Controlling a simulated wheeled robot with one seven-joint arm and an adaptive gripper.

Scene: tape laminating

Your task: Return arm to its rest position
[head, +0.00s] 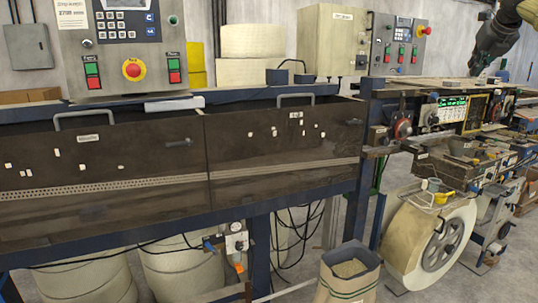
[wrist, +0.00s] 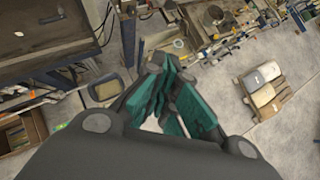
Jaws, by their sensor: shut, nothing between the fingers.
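My arm comes in at the top right of the head view, with my gripper (head: 478,68) hanging down above the right-hand machine bench. In the wrist view my gripper (wrist: 172,112) shows dark links and teal finger pads. The fingers are shut with nothing held between them. In the wrist view the gripper is over the floor, with machine parts beyond it. Part of the arm lies outside the head view.
A long dark machine trough (head: 130,150) with handles fills the left and middle. A control panel (head: 130,40) stands behind it. A large cream reel (head: 432,240) and an open sack (head: 348,272) stand in front. A pallet (wrist: 268,95) with sacks lies on the floor.

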